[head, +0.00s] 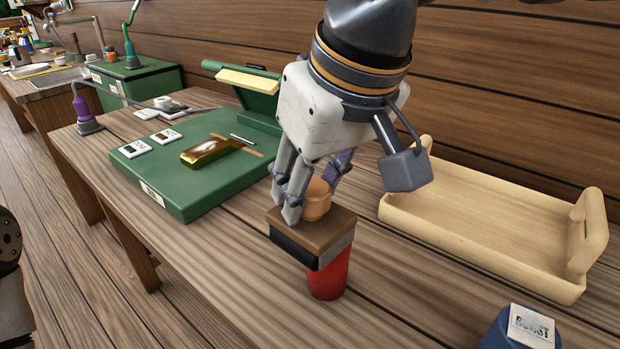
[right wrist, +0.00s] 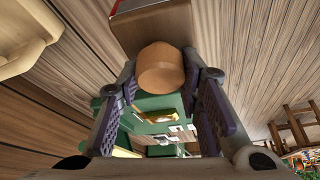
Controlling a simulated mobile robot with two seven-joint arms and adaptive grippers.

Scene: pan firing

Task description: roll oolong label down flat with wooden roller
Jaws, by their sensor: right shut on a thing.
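My right gripper (head: 308,192) is shut on the rounded wooden knob (head: 317,200) of a block-shaped hand tool. The tool has a brown wooden top (head: 318,226) and a grey and black lower edge (head: 300,249). The knob also shows between the fingers in the right wrist view (right wrist: 160,66). No cylindrical roller shows clearly. The tool is level over a red canister (head: 328,277) and hides its top. I cannot tell whether they touch. No oolong label can be read; the canister's upper part is hidden. My left gripper is not in view.
A wooden tray (head: 470,248) with raised handles stands right. A blue canister (head: 515,332) labelled ROAST is at the bottom right. A green case (head: 200,190) holds a gold bar (head: 210,151) and small white-framed pieces. Bare tabletop lies between case and red canister.

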